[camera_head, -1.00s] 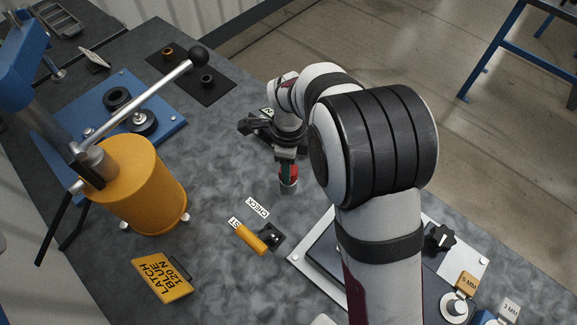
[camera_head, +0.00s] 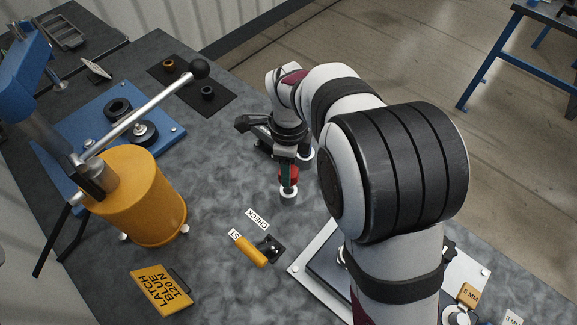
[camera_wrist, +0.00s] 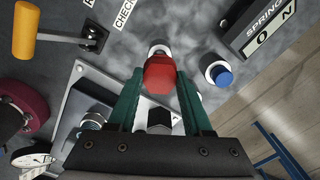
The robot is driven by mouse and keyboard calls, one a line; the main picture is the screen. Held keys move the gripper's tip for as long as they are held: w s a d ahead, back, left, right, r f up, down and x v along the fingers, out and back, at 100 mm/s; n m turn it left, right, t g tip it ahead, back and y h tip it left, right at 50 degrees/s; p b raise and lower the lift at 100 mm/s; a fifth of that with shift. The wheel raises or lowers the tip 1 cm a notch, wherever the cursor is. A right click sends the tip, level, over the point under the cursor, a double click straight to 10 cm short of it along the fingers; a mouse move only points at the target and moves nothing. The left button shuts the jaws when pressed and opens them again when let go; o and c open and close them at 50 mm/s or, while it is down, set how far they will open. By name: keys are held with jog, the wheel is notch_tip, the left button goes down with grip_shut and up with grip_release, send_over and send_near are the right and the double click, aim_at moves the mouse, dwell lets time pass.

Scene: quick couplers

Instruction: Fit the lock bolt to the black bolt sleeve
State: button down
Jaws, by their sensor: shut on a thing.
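My gripper (camera_wrist: 158,88) points down at the bench and is shut on a red-topped piece (camera_wrist: 159,73), which looks like the lock bolt. The red piece also shows in the head view (camera_head: 288,174), between the fingers. A pale round end or seat (camera_head: 288,194) lies right below it; I cannot tell whether it is part of the bolt. A small black ring-shaped part (camera_head: 207,93), possibly the black bolt sleeve, stands on the black mat at the back, well apart from my gripper.
A blue-topped piece in a pale round seat (camera_wrist: 222,77) stands close beside my gripper. A yellow lever with a dark base (camera_head: 250,249) lies in front. A press with a yellow cylinder (camera_head: 142,208) and long ball-ended handle fills the left. An orange ring (camera_head: 168,65) shares the mat.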

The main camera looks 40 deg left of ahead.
jog(key=shift+r, duration=0.1)
jog(key=shift+r, duration=1.95)
